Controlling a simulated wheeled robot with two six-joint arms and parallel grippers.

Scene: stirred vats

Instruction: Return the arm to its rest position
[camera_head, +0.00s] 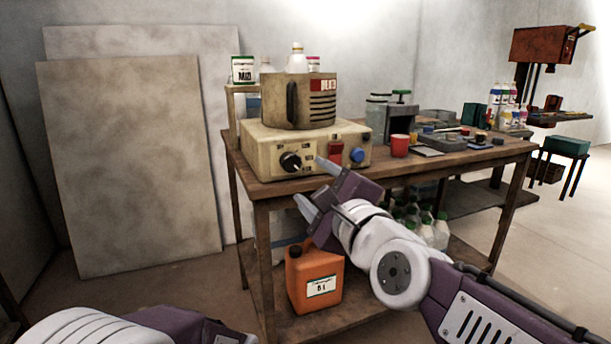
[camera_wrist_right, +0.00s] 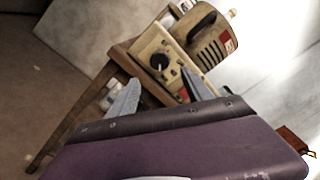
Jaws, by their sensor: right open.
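My right gripper (camera_head: 312,186) is open and empty in the head view, in front of the near edge of the wooden table. Its two grey fingers also show spread apart in the right wrist view (camera_wrist_right: 158,92), with nothing between them. A beige stirrer base (camera_head: 262,150) with a black knob, a red switch and a blue knob stands on the table just beyond the fingers. A beige vat (camera_head: 322,100) with a dark handle sits on the base. Part of my left arm shows at the bottom left of the head view, but its gripper fingers cannot be made out.
The wooden table (camera_head: 480,158) also holds a red cup (camera_head: 399,146), jars and small tools. An orange canister (camera_head: 315,276) and several bottles (camera_head: 432,232) stand on its lower shelf. Large boards (camera_head: 130,160) lean on the wall at left. Floor at left is clear.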

